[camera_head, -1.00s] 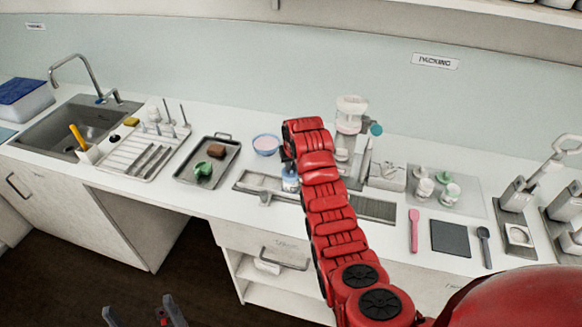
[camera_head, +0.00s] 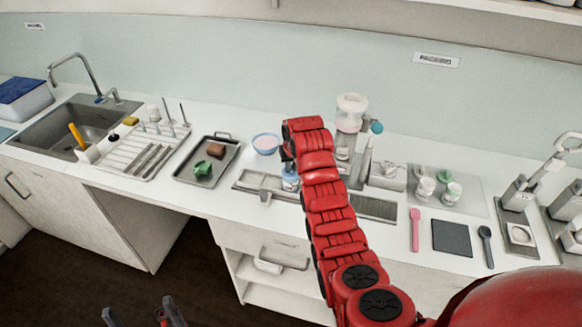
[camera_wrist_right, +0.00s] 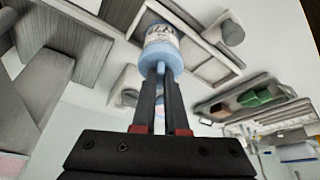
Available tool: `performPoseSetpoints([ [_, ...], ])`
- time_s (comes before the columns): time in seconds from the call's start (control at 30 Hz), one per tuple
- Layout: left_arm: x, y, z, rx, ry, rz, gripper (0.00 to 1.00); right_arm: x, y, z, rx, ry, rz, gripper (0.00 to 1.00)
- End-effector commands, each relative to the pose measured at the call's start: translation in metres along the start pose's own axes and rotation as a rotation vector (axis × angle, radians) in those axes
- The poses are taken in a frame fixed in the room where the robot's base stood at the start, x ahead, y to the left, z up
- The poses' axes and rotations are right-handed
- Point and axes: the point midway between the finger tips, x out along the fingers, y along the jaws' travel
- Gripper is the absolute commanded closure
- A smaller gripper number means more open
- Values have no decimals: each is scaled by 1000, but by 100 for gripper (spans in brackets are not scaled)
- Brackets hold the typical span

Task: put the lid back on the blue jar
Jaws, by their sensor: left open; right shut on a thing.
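The blue jar (camera_head: 291,184) stands on the counter by the grey tray, partly hidden behind my right arm. In the right wrist view the jar (camera_wrist_right: 160,34) has a white label with dark print. A light blue lid (camera_wrist_right: 164,58) with a small knob sits against the jar's end, in line with it; I cannot tell whether it is fully seated. My right gripper (camera_wrist_right: 160,74) is shut on the lid's knob; in the head view this gripper (camera_head: 288,163) is mostly hidden. My left gripper (camera_head: 145,314) is open and empty, low in front of the counter.
A pink-filled bowl (camera_head: 266,143) and a dark tray (camera_head: 187,178) with a brown block and a green item lie left of the jar. Cups and a pink spatula (camera_head: 414,230) are to the right.

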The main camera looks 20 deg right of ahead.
Motion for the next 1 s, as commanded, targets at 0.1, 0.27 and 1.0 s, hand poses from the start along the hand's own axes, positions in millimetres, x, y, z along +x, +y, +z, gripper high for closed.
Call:
performPoseSetpoints([
  [0.1,0,0,0,0,0,0,0,0,0,0,0,0,0,100],
  [0.27,0,0,0,0,0,0,0,0,0,0,0,1,0,100],
  [1.0,-8,0,1,0,0,0,0,3,0,1,0,0,0,100],
])
